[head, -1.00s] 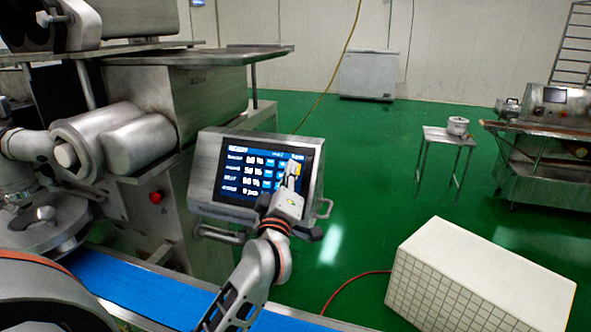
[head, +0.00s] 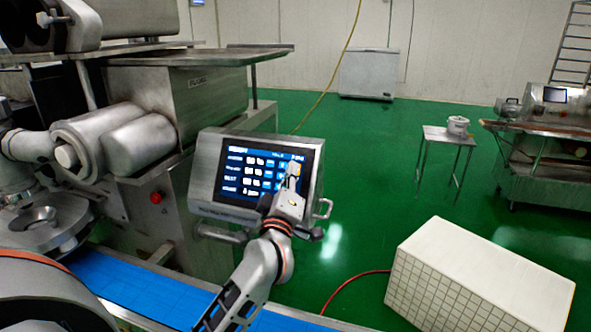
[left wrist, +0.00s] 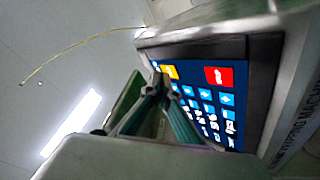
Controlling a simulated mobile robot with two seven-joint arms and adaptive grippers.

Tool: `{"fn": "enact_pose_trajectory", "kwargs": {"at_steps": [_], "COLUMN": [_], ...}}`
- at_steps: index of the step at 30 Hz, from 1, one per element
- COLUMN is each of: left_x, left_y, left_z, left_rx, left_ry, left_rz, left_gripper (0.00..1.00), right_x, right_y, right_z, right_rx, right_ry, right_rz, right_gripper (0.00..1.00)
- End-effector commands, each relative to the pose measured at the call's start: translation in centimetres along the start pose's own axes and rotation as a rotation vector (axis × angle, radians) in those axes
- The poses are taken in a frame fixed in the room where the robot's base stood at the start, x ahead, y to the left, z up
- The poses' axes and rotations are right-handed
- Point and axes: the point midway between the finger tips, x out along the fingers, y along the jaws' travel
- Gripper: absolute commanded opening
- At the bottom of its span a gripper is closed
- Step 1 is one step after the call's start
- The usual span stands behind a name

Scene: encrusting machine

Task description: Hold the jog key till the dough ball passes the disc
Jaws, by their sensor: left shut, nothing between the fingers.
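The touch screen (head: 258,172) is lit, with rows of white figures and keys on blue. My left gripper (head: 291,184) is shut and empty, its fingertips at the screen's upper right. In the left wrist view the fingertips (left wrist: 163,84) lie just below a yellow key (left wrist: 169,71), partly covering it; a red key (left wrist: 218,77) is beside it. I cannot tell whether the tips press the glass. The round metal disc (head: 70,238) is at the left, with a dark-centred hollow in its top. I see no dough ball. My right gripper is not in view.
A blue belt (head: 135,283) runs below the disc and passes under my left arm. A red button (head: 156,197) sits on the machine's side. A white tiled block (head: 480,285) stands at the right.

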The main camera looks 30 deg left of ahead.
Motion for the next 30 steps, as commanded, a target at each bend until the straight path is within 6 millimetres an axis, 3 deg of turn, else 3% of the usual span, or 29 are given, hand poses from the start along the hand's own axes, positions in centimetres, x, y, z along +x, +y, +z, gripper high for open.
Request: {"fn": "enact_pose_trajectory", "kwargs": {"at_steps": [30], "left_x": [0.42], "left_y": [-0.32], "left_z": [0.32], "left_rx": [0.000], "left_ry": [0.000], "left_rz": [0.000], "left_gripper": [0.00], "right_x": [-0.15], "right_y": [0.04], "right_z": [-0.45], "right_rx": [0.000], "right_ry": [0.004], "right_rz": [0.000], "right_gripper": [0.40]}}
